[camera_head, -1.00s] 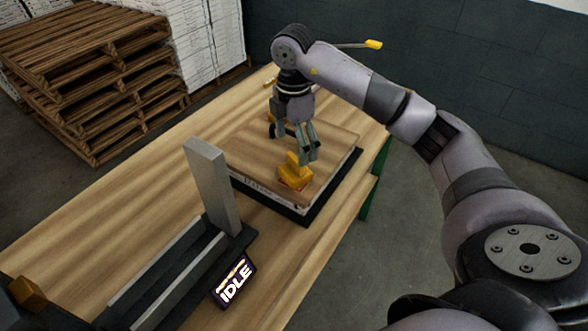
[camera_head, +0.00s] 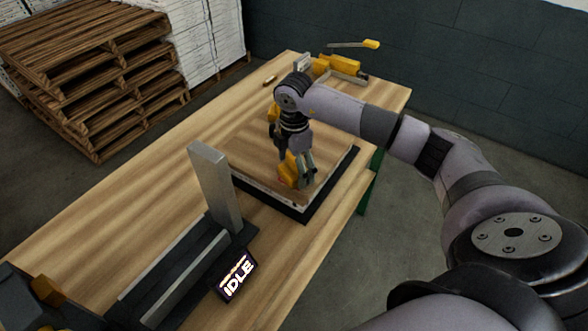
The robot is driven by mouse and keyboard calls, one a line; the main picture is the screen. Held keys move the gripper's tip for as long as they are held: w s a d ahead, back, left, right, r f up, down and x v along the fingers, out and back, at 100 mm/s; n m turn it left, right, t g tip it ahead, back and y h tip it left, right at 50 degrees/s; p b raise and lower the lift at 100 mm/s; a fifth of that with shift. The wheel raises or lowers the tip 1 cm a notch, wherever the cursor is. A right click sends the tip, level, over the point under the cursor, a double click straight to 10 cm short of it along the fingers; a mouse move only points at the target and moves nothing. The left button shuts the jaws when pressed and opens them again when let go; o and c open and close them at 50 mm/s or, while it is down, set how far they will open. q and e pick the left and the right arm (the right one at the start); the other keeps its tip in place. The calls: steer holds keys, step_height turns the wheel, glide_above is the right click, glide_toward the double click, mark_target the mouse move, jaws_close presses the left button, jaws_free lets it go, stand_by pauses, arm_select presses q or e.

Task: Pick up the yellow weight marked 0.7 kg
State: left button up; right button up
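A yellow weight (camera_head: 287,170) stands on the wooden board (camera_head: 250,143), towards its near right side. Its 0.7 kg marking is not readable from here. My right gripper (camera_head: 300,182) is down at the weight, with its grey-green fingers beside and partly over it. The fingers and weight overlap in this view, so I cannot tell whether they grip it. My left gripper is not identifiable in view.
The board lies in a dark frame on the wooden table (camera_head: 130,200). A metal post (camera_head: 213,185) and an IDLE display (camera_head: 235,276) stand left of it. Yellow and grey equipment (camera_head: 337,66) sits at the far end. Pallets (camera_head: 90,75) stand beyond the table.

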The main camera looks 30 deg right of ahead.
steer(key=shift+r, duration=0.1)
steer(key=c, duration=1.9)
